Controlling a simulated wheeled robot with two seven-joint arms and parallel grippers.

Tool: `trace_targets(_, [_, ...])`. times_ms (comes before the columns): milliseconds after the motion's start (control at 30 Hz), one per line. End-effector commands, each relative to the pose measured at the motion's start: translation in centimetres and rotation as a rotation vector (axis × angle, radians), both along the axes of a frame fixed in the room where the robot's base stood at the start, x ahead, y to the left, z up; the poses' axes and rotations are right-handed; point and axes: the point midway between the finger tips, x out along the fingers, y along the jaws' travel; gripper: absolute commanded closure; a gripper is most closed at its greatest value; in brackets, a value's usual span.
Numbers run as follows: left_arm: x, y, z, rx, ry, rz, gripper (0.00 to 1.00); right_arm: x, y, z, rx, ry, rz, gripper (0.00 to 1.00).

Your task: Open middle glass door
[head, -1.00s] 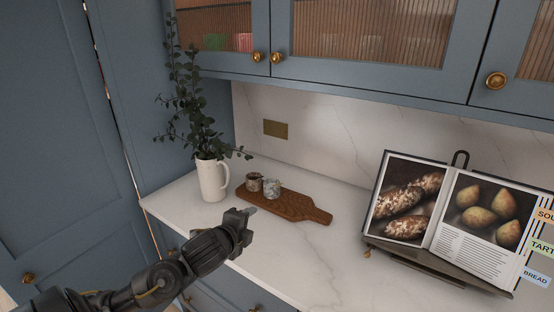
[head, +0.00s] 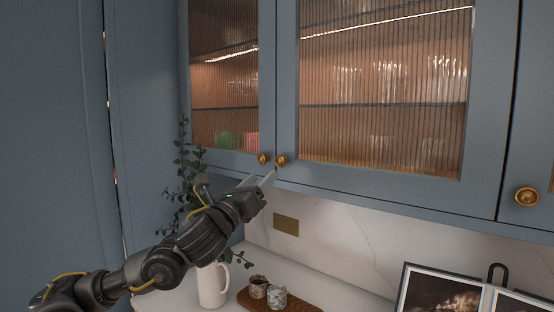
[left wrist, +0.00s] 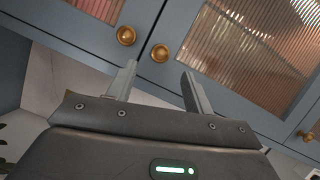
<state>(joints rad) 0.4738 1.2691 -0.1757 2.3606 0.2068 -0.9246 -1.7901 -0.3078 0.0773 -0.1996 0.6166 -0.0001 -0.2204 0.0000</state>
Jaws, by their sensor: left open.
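The middle glass door (head: 484,110) is a blue-grey frame with ribbed glass, and it is shut. Its round brass knob (head: 281,161) sits at its lower left corner. In the left wrist view the same knob (left wrist: 160,53) shows just beyond my fingertips, between them in the picture. My left gripper (head: 268,178) is open and empty, just below the knobs. In the left wrist view its two fingers (left wrist: 158,72) are spread apart and point up at the knob. I cannot tell the exact gap to the knob. My right gripper is not in view.
The left glass door (head: 225,80) has its own brass knob (head: 263,158) close beside the middle one. A right door's knob (head: 527,197) is farther off. Below are a plant in a white jug (head: 212,285), small cups on a wooden board (head: 300,301), and an open cookbook (head: 440,290).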

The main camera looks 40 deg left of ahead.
Motion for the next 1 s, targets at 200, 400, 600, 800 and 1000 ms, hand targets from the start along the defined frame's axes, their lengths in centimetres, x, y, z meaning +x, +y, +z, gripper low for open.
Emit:
trace_targets(200, [4.1, 0.5, 2.3, -0.006, -0.001, -0.001, 0.48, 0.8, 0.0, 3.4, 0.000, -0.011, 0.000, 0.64])
trace_targets(400, [6.7, 0.7, 3.0, -0.003, 0.000, -0.004, 0.48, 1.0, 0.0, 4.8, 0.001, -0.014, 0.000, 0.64])
trace_targets(600, [7.6, 0.8, 3.1, -0.002, 0.001, -0.004, 0.48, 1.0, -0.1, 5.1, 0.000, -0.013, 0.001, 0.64])
trace_targets(800, [7.7, 0.8, 3.0, -0.001, 0.001, -0.004, 0.48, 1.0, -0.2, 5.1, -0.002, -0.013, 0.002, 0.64])
trace_targets(1000, [7.6, 0.8, 3.0, -0.001, 0.001, -0.004, 0.69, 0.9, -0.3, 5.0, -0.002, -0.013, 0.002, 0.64])
